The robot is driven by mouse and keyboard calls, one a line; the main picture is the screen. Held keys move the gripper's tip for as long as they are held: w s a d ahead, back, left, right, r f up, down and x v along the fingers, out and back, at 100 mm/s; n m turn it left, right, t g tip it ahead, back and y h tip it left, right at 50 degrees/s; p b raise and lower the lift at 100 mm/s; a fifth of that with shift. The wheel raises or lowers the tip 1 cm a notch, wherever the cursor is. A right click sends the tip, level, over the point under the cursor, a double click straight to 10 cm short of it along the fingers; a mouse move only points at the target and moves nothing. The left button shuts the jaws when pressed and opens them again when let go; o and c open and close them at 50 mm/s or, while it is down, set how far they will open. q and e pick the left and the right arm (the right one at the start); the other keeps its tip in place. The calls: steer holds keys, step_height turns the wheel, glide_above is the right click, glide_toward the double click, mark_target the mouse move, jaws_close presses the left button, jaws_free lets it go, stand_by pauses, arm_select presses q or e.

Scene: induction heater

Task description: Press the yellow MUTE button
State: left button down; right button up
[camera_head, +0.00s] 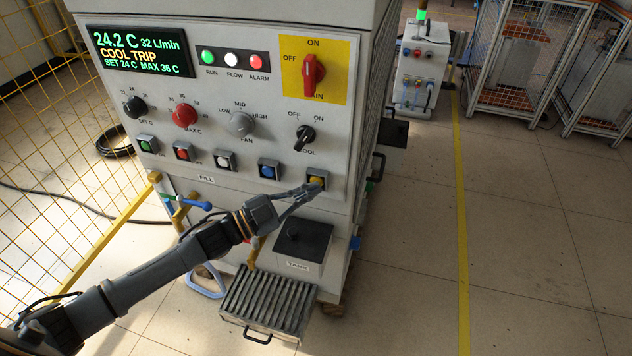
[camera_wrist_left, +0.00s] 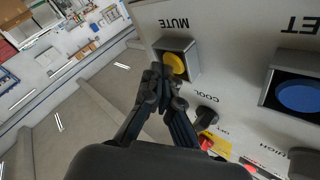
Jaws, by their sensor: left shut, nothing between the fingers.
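The yellow MUTE button (camera_head: 316,181) is the rightmost in the row of push buttons on the front panel of the grey cabinet. My left gripper (camera_head: 318,187) is shut and empty, with its fingertips at the lower edge of this button. In the left wrist view the yellow button (camera_wrist_left: 175,63) sits in a square grey frame beside the upside-down MUTE label (camera_wrist_left: 174,22). The left fingertips (camera_wrist_left: 163,72) overlap the button's edge there; I cannot tell whether they touch it. My right gripper is not in view.
A blue button (camera_head: 268,169) is left of the yellow one. The black COOL knob (camera_head: 304,138) is above it, and a red switch (camera_head: 313,71) on a yellow plate is higher. A black box (camera_head: 302,243) and a slatted tray (camera_head: 268,302) lie below. Floor is free at right.

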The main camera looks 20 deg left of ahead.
arm_select(q)
steer(key=shift+w, duration=0.35)
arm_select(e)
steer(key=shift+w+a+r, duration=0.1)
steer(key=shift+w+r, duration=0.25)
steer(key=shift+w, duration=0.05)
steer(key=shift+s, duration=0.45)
arm_select(q)
steer(key=shift+s, duration=0.15)
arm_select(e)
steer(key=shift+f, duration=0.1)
arm_select(q)
steer(key=shift+s, duration=0.25)
steer(key=shift+s+p, duration=0.45)
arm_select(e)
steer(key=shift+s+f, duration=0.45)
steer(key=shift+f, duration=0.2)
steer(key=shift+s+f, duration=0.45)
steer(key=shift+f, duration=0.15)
